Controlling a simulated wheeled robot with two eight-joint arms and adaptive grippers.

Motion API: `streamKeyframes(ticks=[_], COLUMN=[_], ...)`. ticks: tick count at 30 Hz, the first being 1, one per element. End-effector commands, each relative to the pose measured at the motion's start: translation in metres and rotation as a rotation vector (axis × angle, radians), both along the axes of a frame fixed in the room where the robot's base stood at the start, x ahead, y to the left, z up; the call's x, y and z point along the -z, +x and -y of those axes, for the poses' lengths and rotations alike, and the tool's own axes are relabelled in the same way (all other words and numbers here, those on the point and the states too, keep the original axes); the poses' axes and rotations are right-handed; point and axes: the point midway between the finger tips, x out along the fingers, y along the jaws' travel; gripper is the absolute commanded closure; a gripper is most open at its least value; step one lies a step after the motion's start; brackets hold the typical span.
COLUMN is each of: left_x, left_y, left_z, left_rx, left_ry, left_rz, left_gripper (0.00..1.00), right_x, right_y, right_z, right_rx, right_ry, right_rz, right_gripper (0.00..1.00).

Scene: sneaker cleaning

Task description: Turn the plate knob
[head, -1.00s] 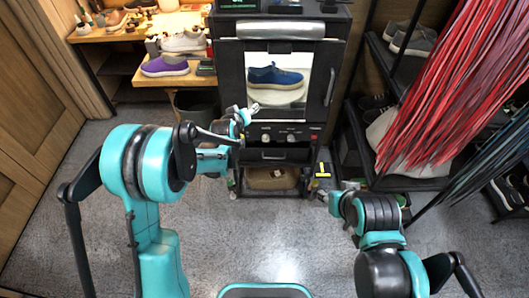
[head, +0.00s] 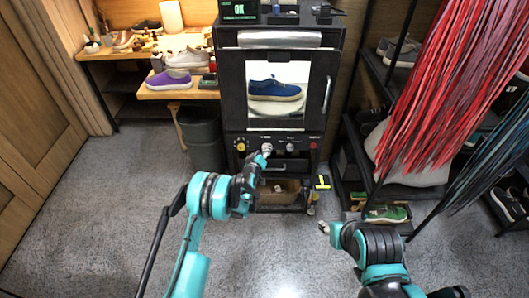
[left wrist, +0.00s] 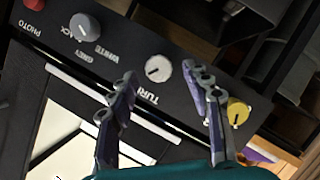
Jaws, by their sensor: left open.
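The plate knob is a round white knob (left wrist: 158,68) labelled TURN on the black control panel (head: 277,146) below the machine's window. In the left wrist view, my left gripper (left wrist: 164,80) is open, with one finger on each side of the knob in the picture. I cannot tell whether either finger touches it. In the head view, my left gripper (head: 265,152) is at the panel and largely covers this knob. My right gripper (head: 324,228) is low, in front and to the right of the machine, away from the panel. Its jaws are too small to judge.
The panel also has a yellow knob (left wrist: 238,112), a grey knob (left wrist: 84,27) and a red button (left wrist: 35,4). A blue sneaker (head: 274,88) sits behind the window. A bin (head: 203,137) stands left, a shoe rack (head: 400,60) right. The floor in front is clear.

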Motion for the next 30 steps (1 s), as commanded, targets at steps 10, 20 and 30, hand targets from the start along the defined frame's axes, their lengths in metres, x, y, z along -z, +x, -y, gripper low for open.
streamKeyframes(ticks=[10,20,30], left_x=[0.007,0.006,0.006], left_y=[0.022,0.022,0.022], left_z=[0.006,0.006,0.006], left_rx=[0.000,0.000,0.000], left_ry=[0.001,0.001,0.025], left_rz=[0.000,0.000,0.000], left_gripper=[0.51,0.96,1.00], right_x=[0.009,0.008,0.009], right_y=[0.000,0.000,0.000], right_z=[0.000,0.000,0.000], right_rx=[0.000,0.000,0.000], right_ry=[0.000,0.000,0.000], right_rz=[0.000,0.000,0.000], right_gripper=[0.60,0.60,0.60])
